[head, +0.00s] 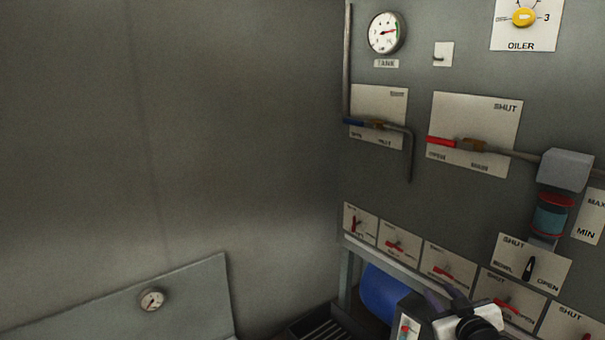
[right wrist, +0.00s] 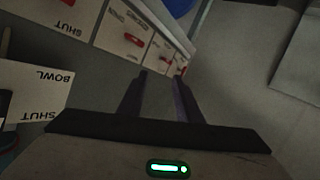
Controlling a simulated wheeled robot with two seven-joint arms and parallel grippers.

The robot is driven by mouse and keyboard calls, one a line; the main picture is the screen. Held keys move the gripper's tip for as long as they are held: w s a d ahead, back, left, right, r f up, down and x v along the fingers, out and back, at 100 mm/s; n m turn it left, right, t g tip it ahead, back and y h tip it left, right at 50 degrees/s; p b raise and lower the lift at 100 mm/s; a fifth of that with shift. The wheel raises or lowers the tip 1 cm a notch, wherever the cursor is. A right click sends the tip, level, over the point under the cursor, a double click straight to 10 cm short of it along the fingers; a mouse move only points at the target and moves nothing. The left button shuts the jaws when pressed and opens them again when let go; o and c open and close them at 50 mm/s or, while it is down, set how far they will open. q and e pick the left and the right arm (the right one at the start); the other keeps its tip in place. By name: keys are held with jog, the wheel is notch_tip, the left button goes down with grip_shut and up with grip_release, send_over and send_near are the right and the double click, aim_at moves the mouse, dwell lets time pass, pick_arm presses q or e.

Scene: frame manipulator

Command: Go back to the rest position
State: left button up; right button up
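My right gripper (head: 442,289) shows at the bottom right of the head view, in front of the lower row of valve plates. In the right wrist view its two dark fingers (right wrist: 161,78) stand apart with nothing between them. It holds nothing and looks clear of the panel, though the exact distance is hard to tell. My left gripper is in neither view.
A grey wall panel carries a TANK gauge (head: 385,33), a blue-handled valve (head: 362,123), a red-handled valve (head: 442,141), a black-handled valve (head: 528,268) and several small red-handled valves. A blue cylinder (head: 381,294) sits below.

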jog(key=s+a+f+g+y, duration=0.1)
jog(key=s+a+f+g, duration=0.1)
jog(key=s+a+f, duration=0.5)
jog(key=s+a+f+g+y, duration=0.1)
jog(key=s+a+f, duration=0.2)
jog(key=s+f, duration=0.7)
jog(key=s+a+f+g, duration=0.1)
jog(key=s+a+f, duration=0.1)
jog(key=s, duration=0.8)
jog(key=s+a+f+g+y, duration=0.1)
jog(key=s+a, duration=0.3)
jog(key=s, duration=0.7)
jog(key=shift+a+f+m+g, duration=0.3)
jog(key=shift+a+f+g, duration=0.1)
jog(key=shift+f+g, duration=0.15)
